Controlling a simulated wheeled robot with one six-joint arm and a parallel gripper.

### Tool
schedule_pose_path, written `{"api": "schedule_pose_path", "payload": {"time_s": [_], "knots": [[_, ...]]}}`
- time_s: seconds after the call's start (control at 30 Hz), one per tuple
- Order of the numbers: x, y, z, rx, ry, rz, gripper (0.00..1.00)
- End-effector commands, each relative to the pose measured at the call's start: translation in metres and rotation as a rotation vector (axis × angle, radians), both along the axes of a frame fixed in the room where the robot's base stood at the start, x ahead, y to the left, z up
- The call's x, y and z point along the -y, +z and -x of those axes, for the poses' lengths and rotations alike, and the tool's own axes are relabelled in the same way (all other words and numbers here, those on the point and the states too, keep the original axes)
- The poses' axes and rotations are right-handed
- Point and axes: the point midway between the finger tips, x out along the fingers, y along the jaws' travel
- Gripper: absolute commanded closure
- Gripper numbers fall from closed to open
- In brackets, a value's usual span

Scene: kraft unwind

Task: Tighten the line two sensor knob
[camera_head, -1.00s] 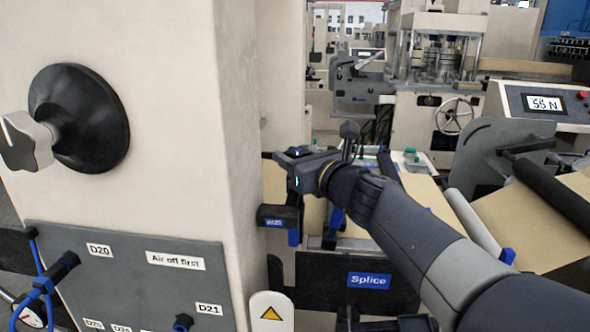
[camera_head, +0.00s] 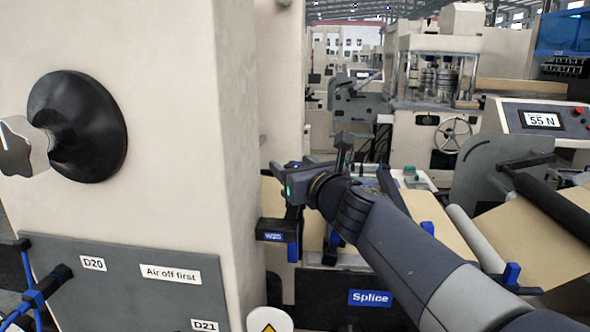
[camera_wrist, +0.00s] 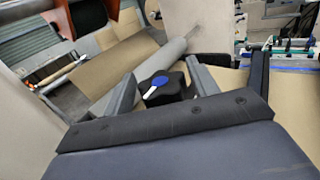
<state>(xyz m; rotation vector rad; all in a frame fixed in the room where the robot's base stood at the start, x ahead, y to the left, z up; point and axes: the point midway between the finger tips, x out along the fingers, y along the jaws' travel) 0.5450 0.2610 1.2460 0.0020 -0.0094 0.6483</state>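A black knob with a blue cap and a white pointer mark (camera_wrist: 162,88) shows in the wrist view, between the two fingers of my gripper (camera_wrist: 195,66) and nearer the left one. The fingers are spread, with visible gaps around the knob, so the gripper is open and not closed on it. I see no label that tells whether this is the line two sensor knob. In the head view my gripper (camera_head: 312,168) is just right of the cream column, above a dark bracket labelled W25 (camera_head: 273,236). The knob cannot be made out there.
The cream column (camera_head: 190,130) stands close left, with a grey lobed knob (camera_head: 22,148) on a black disc. A grey panel (camera_head: 125,300) with hoses is below. A Splice-labelled unit (camera_head: 370,298), kraft web and rollers (camera_head: 480,238) lie right of the column.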

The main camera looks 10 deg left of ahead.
Motion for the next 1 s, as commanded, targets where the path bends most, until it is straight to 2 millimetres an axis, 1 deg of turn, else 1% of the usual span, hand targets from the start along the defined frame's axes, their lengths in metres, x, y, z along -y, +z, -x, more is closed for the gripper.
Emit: {"api": "schedule_pose_path", "payload": {"time_s": [0.03, 0.1, 0.33, 0.47, 0.57, 0.8, 1.0], "knots": [[0.000, -0.001, 0.000, -0.002, 0.000, 0.002, 0.40], [0.000, -0.002, -0.001, -0.003, -0.001, 0.002, 0.35], [0.000, -0.004, 0.000, -0.006, -0.001, 0.003, 0.35], [0.005, -0.004, 0.005, -0.005, -0.002, 0.003, 0.35], [0.013, -0.004, 0.016, -0.005, -0.002, 0.003, 0.35], [0.039, -0.002, 0.050, -0.003, -0.003, 0.003, 0.35], [0.057, -0.002, 0.074, -0.003, -0.003, 0.002, 0.35]]}}
